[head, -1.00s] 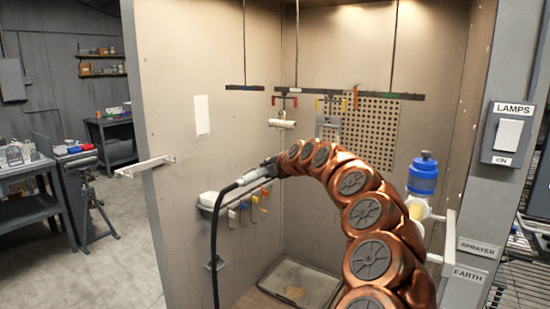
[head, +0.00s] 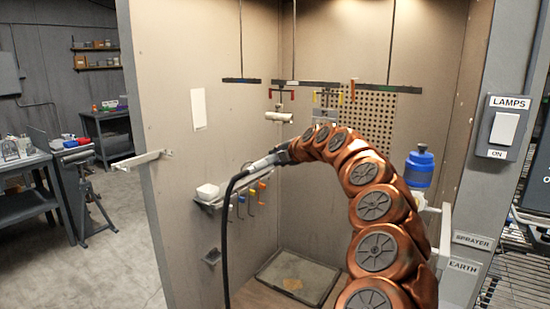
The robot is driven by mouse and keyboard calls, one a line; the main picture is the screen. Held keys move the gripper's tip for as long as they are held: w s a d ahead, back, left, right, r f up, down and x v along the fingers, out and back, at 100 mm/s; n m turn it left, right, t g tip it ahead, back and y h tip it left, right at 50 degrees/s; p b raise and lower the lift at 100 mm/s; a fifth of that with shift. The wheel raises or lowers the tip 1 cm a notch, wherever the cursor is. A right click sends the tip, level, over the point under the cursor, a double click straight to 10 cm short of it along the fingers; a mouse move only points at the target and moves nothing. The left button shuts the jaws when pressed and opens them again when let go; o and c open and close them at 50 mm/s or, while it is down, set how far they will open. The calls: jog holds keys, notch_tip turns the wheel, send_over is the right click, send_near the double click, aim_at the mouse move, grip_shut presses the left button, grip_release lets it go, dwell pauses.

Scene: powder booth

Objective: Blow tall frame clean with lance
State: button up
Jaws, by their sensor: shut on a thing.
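My gripper (head: 283,156) is small and dark at the tip of my copper arm, inside the booth. It is shut on the lance (head: 262,163), a pale grey piece with a black hose (head: 227,220) hanging down from its left end. The lance's nozzle cannot be made out. Behind, a hanging bar (head: 350,86) carries coloured hooks, a pale cylinder (head: 279,116) and a small grey slotted piece (head: 325,98). I cannot tell for sure which hanging part is the tall frame; my arm hides part of that area.
A tray (head: 298,278) lies on the floor. Open floor lies left.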

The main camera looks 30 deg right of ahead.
jog(key=s+d+b, duration=0.1)
jog(key=s+d, duration=0.4)
jog(key=s, duration=0.3)
jog(key=shift+s+r+b, duration=0.15)
jog(key=shift+s+b, duration=0.1)
jog(key=shift+b, duration=0.15)
dwell(1.0)
jog(key=s+a+b, duration=0.6)
jog(key=a+b, duration=0.4)
jog(key=a, duration=0.1)
jog(key=shift+s, duration=0.4)
jog(key=shift+o, duration=1.2)
grip_shut()
